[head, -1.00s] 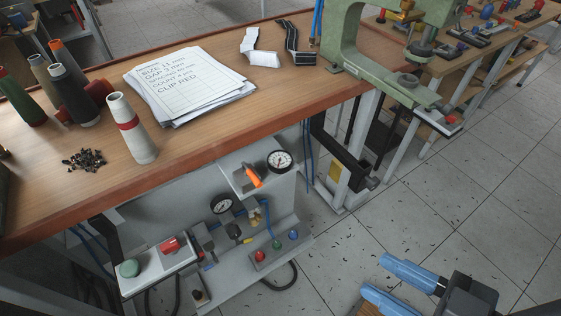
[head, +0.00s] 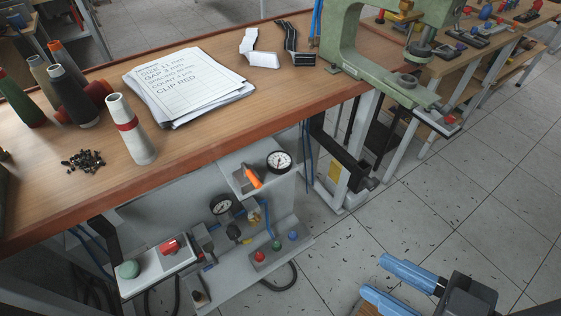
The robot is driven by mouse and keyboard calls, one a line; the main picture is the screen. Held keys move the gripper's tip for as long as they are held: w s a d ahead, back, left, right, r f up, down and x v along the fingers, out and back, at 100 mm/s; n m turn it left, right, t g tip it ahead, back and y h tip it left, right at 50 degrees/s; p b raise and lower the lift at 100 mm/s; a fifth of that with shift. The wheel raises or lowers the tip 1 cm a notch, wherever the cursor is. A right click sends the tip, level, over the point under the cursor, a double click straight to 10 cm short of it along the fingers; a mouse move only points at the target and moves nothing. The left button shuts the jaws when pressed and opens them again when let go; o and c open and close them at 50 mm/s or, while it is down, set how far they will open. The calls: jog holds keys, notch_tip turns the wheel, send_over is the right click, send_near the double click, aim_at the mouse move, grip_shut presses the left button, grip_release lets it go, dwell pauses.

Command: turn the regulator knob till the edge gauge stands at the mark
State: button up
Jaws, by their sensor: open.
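The edge gauge appears to be the white-faced, black-rimmed dial (head: 279,162) on a grey plate just under the bench's front edge; its needle and any mark are too small to read. A second dial (head: 221,206) sits lower on the pneumatic panel. A dark knob-like part (head: 234,231) lies just below that dial; I cannot tell for sure that it is the regulator knob. My gripper (head: 375,277), with two blue fingers, is open and empty at the lower right, over the floor, apart from the panel.
An orange-handled part (head: 252,177) sticks out beside the upper dial. A red switch (head: 170,246), a green button (head: 129,269) and small coloured buttons (head: 276,244) are on the panel. The wooden bench (head: 205,140) overhangs it.

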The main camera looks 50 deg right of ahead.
jog(key=o, duration=0.3)
jog(key=shift+o, duration=1.1)
jog(key=w+f+t+b, duration=0.1)
jog(key=w+f+b, duration=0.3)
jog(key=f, duration=0.7)
jog(key=shift+a+f+b, duration=0.15)
jog(key=shift+f+b, duration=0.05)
jog(key=shift+b, duration=0.15)
jog(key=t+h+b, duration=0.2)
jog(key=h+b, duration=0.3)
jog(key=b, duration=0.9)
send_near(237, 237)
jog(key=w, duration=0.3)
jog(key=shift+d+b+x, duration=0.15)
jog(key=shift+b+x, duration=0.25)
jog(key=shift+x, duration=1.4)
jog(key=shift+d+b+x, duration=0.2)
jog(key=shift+b+x, duration=0.15)
jog(key=shift+x, duration=1.45)
jog(key=shift+s+r, duration=0.1)
jog(key=shift+c, duration=0.4)
jog(key=c, duration=0.9)
